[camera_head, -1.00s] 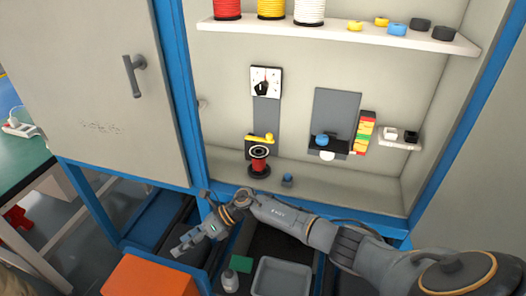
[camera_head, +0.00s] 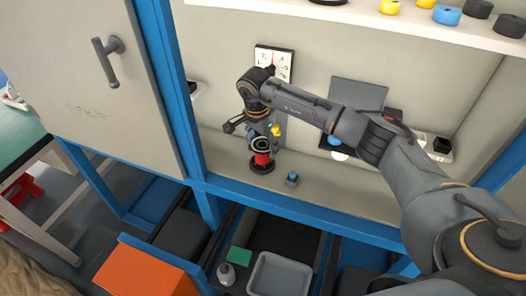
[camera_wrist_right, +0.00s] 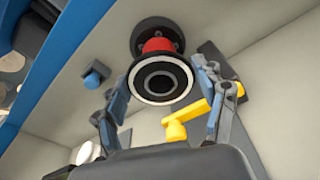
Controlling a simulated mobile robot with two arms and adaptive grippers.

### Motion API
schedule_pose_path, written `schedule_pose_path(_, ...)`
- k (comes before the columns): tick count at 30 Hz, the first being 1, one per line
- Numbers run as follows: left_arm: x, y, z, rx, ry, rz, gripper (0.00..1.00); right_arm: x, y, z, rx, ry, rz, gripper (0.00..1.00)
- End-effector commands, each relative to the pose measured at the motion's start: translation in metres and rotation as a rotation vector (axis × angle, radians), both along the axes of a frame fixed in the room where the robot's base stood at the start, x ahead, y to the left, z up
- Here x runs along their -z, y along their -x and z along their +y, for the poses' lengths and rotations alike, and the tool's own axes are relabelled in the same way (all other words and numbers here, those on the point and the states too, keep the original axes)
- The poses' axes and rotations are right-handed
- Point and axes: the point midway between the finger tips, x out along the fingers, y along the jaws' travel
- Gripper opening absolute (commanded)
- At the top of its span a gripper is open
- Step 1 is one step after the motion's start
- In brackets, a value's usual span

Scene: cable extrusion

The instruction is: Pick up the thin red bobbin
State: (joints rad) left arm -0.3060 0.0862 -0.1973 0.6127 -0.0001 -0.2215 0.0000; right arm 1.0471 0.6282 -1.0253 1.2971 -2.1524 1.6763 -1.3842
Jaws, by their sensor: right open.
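The thin red bobbin (camera_head: 262,160) stands on a dark round base in the cabinet, below the dial panel. In the right wrist view the bobbin (camera_wrist_right: 157,46) shows its pale-rimmed dark end facing the camera. My right gripper (camera_head: 252,130) is at the bobbin's upper end. In the wrist view the right gripper's fingers (camera_wrist_right: 160,85) are open, one on each side of the bobbin's rim, with no clear grip on it. Part of the bobbin is hidden by the gripper in the head view. My left gripper is not in view.
A yellow lever (camera_wrist_right: 190,118) lies close beside the right gripper's fingers. A small blue knob (camera_head: 292,178) is on the cabinet floor to the right of the bobbin. The shelf (camera_head: 350,17) runs above, and a grey tray (camera_head: 280,275) lies below.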

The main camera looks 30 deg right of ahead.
Motion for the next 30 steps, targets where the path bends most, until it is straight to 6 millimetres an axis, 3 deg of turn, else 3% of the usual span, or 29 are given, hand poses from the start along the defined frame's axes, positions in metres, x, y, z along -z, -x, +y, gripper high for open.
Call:
schedule_pose_path(6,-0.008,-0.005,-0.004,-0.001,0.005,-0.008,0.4,0.034,-0.001,-0.003,0.001,-0.001,0.002,0.71)
schedule_pose_path(16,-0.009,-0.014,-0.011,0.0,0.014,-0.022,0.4,0.042,-0.002,-0.004,0.0,-0.002,0.0,0.71)
schedule_pose_path(22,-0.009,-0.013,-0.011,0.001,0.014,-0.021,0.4,0.042,-0.002,-0.004,0.0,-0.002,0.0,0.32)
schedule_pose_path(30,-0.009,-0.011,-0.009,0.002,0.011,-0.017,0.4,0.042,-0.002,-0.004,0.0,-0.002,0.0,0.3)
